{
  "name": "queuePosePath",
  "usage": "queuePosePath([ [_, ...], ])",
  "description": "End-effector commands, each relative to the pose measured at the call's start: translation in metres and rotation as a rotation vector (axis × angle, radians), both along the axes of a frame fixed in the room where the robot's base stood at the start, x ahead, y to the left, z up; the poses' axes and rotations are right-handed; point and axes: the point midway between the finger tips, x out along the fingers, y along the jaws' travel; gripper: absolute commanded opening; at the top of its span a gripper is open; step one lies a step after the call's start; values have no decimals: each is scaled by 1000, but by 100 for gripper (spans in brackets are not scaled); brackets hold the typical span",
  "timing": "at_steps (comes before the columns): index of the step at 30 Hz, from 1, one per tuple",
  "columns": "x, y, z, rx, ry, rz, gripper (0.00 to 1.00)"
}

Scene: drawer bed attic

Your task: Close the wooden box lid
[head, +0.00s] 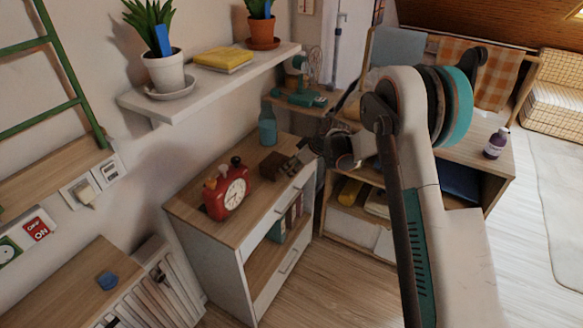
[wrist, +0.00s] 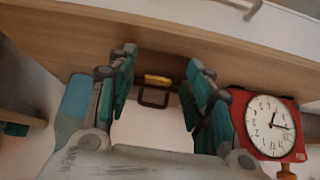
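A small dark brown wooden box (head: 273,165) sits on the wooden top of the white cabinet, between a red alarm clock and a blue bottle. Whether its lid is raised is too small to tell. My gripper (head: 295,163) is just to the right of the box in the head view, close to it; contact cannot be made out. In the wrist view my gripper (wrist: 162,62) has its two fingers spread apart with nothing clamped between them. A small brown loop-like piece with a yellow strip shows in the gap; I cannot tell if it belongs to the box.
The red alarm clock (head: 227,190) stands left of the box and shows at right in the wrist view (wrist: 268,125). The blue bottle (head: 267,125) stands behind. A white wall shelf (head: 215,85) with potted plants hangs above the cabinet top (head: 205,212).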

Motion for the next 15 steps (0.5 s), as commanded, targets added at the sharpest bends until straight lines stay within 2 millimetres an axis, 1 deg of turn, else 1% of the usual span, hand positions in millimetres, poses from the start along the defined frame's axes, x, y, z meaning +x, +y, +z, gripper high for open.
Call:
queuePosePath([
  [12, -27, -38, 62, 0, 0, -2, 47],
  [15, -33, -45, 74, 0, 0, -1, 47],
])
